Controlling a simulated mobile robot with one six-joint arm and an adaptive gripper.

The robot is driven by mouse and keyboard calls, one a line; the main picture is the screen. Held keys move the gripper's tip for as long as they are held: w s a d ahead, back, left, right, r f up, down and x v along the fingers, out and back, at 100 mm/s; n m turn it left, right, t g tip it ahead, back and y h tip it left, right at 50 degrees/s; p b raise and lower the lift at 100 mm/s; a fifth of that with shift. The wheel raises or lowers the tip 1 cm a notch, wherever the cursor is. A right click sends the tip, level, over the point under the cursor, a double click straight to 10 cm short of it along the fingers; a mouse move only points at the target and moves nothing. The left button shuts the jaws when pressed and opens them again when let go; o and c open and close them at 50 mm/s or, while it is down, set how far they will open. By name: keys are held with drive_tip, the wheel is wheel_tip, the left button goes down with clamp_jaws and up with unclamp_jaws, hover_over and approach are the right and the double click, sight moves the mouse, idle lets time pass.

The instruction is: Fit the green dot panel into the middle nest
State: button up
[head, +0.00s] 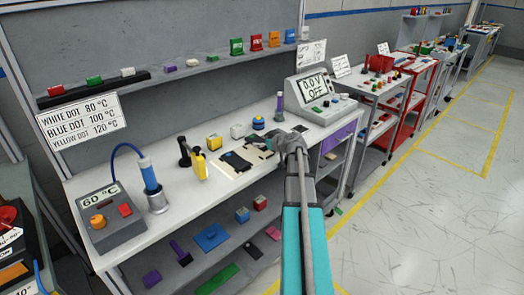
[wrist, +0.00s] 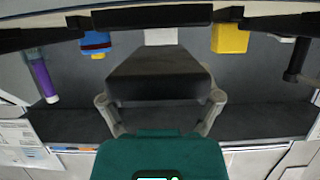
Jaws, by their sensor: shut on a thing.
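My gripper (head: 284,146) is low over the nest fixture on the bench and shut on a dark panel. In the wrist view the panel (wrist: 42,38) is a wide, thin dark edge across the top, in front of the fingers. I see no green dot on it from here. The pale fixture (head: 230,172) lies flat on the bench. A dark panel (head: 234,160) lies at its left part. My gripper and arm partly cover the fixture's right side. The middle nest is not clear to see, and I cannot tell whether the held panel touches it.
Behind the fixture stand a yellow cube (head: 214,142), a white cube (head: 237,131), a blue and yellow piece (head: 258,123) and a purple-handled tool (head: 280,106). A black and yellow tool (head: 198,162) stands left; a meter (head: 318,97) stands right.

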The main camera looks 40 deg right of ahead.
drive_tip(key=shift+f+b, duration=1.15)
drive_tip(key=shift+f, duration=0.25)
drive_tip(key=shift+f, duration=0.2)
drive_tip(key=o, duration=1)
drive_tip(key=shift+c, duration=0.2)
drive_tip(key=shift+r, duration=0.2)
drive_tip(key=shift+s+r, duration=0.1)
drive_tip(key=shift+s, duration=0.1)
drive_tip(key=p+v, duration=0.4)
drive_tip(key=v, duration=0.7)
drive_tip(key=shift+s+p, duration=0.3)
drive_tip(key=shift+s, duration=0.05)
drive_tip(key=shift+s, duration=0.1)
